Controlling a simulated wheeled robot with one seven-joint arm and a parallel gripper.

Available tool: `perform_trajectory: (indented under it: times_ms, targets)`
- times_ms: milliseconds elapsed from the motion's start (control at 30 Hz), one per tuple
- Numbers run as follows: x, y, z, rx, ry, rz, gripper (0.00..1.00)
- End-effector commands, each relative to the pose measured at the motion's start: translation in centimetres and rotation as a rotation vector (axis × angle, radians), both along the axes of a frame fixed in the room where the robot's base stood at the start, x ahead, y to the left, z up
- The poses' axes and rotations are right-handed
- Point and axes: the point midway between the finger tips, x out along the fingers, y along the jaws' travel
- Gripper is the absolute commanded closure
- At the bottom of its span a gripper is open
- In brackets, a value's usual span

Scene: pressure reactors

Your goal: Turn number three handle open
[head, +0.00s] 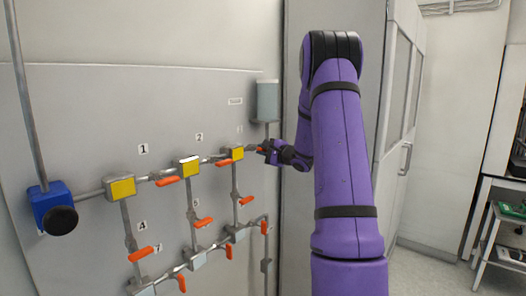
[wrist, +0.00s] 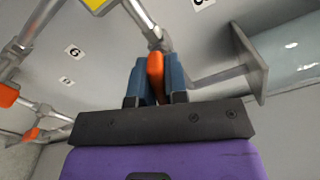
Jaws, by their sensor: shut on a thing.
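The number three handle is an orange lever just right of the third yellow block (head: 232,153) on the upper pipe; in the head view my gripper mostly covers it. In the wrist view the orange handle (wrist: 155,66) stands between two blue fingers. My gripper (head: 266,149) is shut on it, with the fingers (wrist: 155,80) on both sides. A metal valve body and pipe (wrist: 157,38) sit just beyond the handle. The handle's exact angle is hard to tell.
Other orange handles, one (head: 167,180) beside block one and another (head: 220,162) beside block two, are on the pipes to the left. A grey cabinet (head: 400,100) is behind my arm.

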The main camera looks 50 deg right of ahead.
Motion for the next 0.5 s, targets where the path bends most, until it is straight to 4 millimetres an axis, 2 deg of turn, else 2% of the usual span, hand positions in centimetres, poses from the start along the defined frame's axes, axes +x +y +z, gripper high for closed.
perform_trajectory:
  times_ms: [200, 500]
  targets:
    - [0.04, 0.1, -0.12, -0.171, -0.013, 0.001, 1.0]
    - [0.01, 0.08, -0.24, -0.322, -0.024, 0.0, 1.0]
